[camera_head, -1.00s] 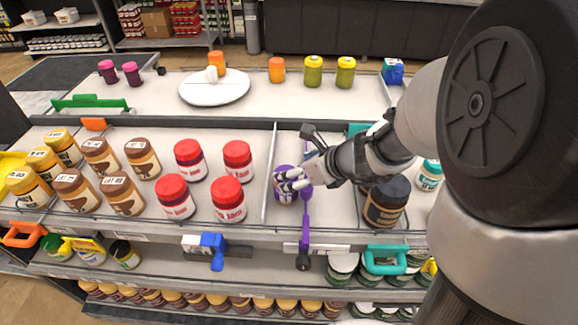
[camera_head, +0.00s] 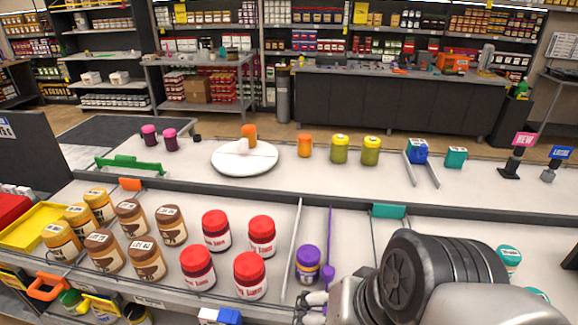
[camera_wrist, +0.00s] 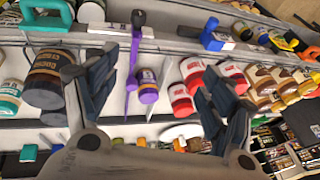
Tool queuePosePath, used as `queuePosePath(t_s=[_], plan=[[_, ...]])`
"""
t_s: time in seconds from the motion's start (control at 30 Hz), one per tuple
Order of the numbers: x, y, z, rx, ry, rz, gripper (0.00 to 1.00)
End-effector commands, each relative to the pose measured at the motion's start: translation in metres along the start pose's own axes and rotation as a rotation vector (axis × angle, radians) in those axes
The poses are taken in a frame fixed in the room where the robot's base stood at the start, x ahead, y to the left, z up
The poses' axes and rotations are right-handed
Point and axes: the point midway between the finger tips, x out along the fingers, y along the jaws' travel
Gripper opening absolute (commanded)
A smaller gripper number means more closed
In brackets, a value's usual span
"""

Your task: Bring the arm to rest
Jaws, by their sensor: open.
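My gripper (camera_head: 314,304) shows partly at the bottom of the head view, at the near edge of the shelf, with my arm reaching in from the lower right. In the wrist view my gripper (camera_wrist: 156,66) has its two dark fingers spread wide and nothing held between them. A purple-lidded jar (camera_head: 308,264) stands upright on the shelf, just beyond the fingers and apart from them. The same purple jar (camera_wrist: 147,87) shows between the fingers in the wrist view, farther off.
Red-lidded jam jars (camera_head: 249,277) stand left of the purple jar, with brown-lidded jars (camera_head: 105,252) farther left. A purple divider (camera_head: 328,240) runs beside the purple jar. A white round plate (camera_head: 226,164) lies on the rear counter. A dark large jar (camera_wrist: 47,78) shows left in the wrist view.

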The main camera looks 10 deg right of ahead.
Motion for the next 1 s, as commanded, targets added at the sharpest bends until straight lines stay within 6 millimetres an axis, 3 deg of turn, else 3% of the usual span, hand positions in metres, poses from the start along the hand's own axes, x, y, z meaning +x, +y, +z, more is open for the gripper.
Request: queuePosePath(t_s=[0.1,0.2,1.0], plan=[[-0.015,0.018,0.006,-0.256,0.043,0.089,0.76],[-0.02,0.026,0.007,-0.347,0.055,0.128,0.76],[-0.021,0.028,0.007,-0.361,0.055,0.137,0.76]])
